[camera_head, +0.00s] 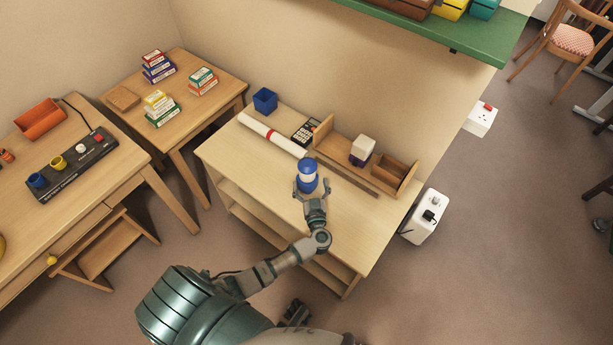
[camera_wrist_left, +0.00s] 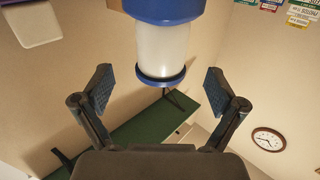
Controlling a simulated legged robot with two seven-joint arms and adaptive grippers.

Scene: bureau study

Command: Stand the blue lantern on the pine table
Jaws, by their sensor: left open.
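The blue lantern (camera_head: 308,167) has a blue top, a pale middle and a blue lower part. In the head view it appears upright over the light wood table (camera_head: 357,228) with open shelves below; its contact with the top is hidden by my gripper. My left gripper (camera_head: 312,191) is at the near side of the lantern. In the left wrist view the lantern (camera_wrist_left: 168,45) lies ahead, centred between the spread fingers of my gripper (camera_wrist_left: 158,88), with gaps on both sides. The left gripper is open.
An organiser (camera_head: 397,172) with a white-topped block (camera_head: 363,150) stands behind the lantern. A calculator (camera_head: 305,131), a white roll (camera_head: 272,135) and a blue cup (camera_head: 265,99) are at the table's back left. The near right of the top is bare. A green shelf (camera_head: 440,30) hangs above.

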